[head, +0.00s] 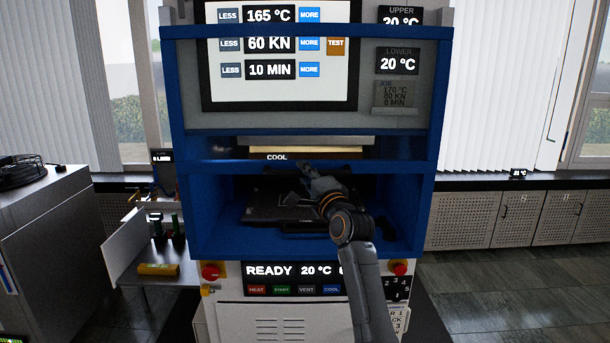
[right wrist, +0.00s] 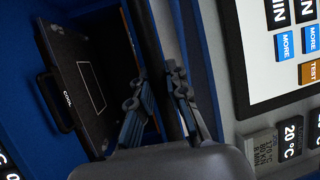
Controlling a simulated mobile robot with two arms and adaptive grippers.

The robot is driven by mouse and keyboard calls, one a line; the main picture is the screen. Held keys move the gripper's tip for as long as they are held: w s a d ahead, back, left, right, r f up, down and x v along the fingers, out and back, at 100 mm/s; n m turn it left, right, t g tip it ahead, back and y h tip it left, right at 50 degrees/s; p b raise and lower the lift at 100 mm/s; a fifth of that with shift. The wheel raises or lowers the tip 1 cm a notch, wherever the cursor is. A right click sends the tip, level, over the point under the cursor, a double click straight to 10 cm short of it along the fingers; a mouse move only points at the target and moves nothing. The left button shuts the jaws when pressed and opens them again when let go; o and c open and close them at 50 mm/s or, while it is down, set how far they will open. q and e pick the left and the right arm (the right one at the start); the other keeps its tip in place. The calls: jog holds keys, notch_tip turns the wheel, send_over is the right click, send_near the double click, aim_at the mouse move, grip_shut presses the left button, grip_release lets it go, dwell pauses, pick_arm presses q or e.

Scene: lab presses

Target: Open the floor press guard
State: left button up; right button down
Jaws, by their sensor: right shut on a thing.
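The floor press stands in the middle of the head view. Its guard is a blue frame (head: 306,31) with a see-through middle. The guard sits high, its top rail crossing in front of the touch screen and its lower rail above the press opening. My right gripper (head: 312,180) is at the middle of the lower rail. In the right wrist view the gripper (right wrist: 162,98) has its fingers on either side of a dark handle bar (right wrist: 160,45), shut on it. The fingertips are partly hidden in the head view. My left gripper is out of view.
Inside the opening lies a black plate with a handle (right wrist: 75,85), below a plate edge marked COOL (head: 277,157). Floor at right is clear.

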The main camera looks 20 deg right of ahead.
jog(key=shift+r, duration=0.15)
jog(key=c, duration=1.3)
grip_release()
jog(key=v, duration=1.2)
